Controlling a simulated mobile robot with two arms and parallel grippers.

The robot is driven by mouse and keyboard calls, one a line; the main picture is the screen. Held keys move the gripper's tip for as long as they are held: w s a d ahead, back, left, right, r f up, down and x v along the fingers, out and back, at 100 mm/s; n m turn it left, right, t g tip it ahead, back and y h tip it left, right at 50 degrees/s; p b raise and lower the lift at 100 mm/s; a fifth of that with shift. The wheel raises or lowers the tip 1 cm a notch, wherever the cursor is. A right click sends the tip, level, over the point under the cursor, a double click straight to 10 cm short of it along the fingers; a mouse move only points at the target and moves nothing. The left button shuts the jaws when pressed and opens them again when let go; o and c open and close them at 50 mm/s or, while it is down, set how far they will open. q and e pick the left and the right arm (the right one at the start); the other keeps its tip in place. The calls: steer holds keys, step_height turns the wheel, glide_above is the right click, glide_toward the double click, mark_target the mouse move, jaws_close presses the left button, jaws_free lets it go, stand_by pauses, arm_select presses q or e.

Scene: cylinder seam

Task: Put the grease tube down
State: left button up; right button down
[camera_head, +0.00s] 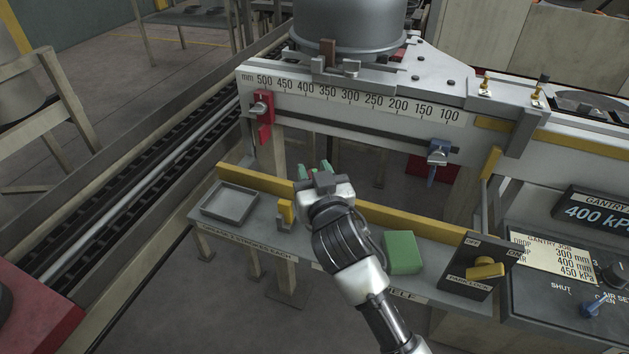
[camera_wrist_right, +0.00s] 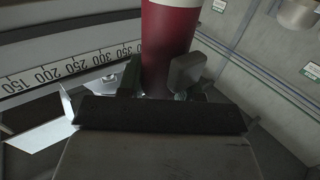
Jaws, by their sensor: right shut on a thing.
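The grease tube is a dark red cylinder with a white end (camera_wrist_right: 168,50), seen upright in the right wrist view between the fingers of my right gripper (camera_wrist_right: 160,78). My right gripper is shut on the tube. The shelf (camera_head: 262,228) runs below it, with a yellow back rail. A shallow grey tray (camera_head: 230,203) on its left end looks empty. My left gripper is not in view.
A yellow holder (camera_head: 286,211) and a green block (camera_head: 402,252) stand on the shelf either side of my arm. A black lever box (camera_head: 480,268) stands at the right end. The scaled beam (camera_head: 350,105) with red and blue clamps is behind.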

steer(key=shift+f, duration=1.15)
steer(key=c, duration=0.8)
jaws_free()
steer(key=shift+o, duration=0.2)
steer(key=b+v, duration=0.1)
steer(key=v, duration=1.1)
steer(key=shift+r, duration=0.15)
